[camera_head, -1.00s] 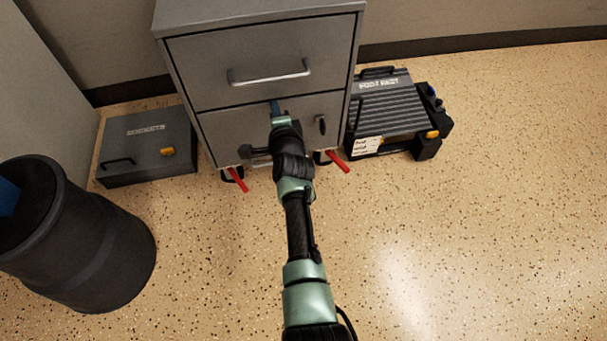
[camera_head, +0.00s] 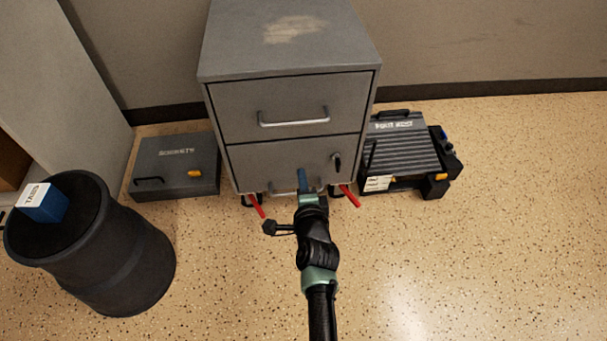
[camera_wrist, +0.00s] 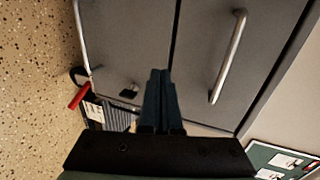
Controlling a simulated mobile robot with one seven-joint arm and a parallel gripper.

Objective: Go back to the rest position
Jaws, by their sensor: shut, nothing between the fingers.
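My gripper (camera_head: 303,182) is shut and empty, in front of the lower drawer of a grey two-drawer cabinet (camera_head: 290,138). In the head view its blue fingers overlap the lower drawer front, and my arm reaches up from the bottom edge. In the wrist view my gripper (camera_wrist: 161,100) shows its two fingers side by side, pointing at the cabinet front (camera_wrist: 125,45). Whether the fingertips touch the drawer cannot be told. Both drawers look closed. The lower drawer's handle is partly hidden behind my gripper.
A black bin (camera_head: 110,262) with a blue box (camera_head: 42,204) on top stands at the left. A flat grey case (camera_head: 176,168) lies left of the cabinet, a ribbed dark case (camera_head: 404,155) right of it. Red levers (camera_head: 350,196) stick out at the cabinet's base. The right floor (camera_head: 510,240) is clear.

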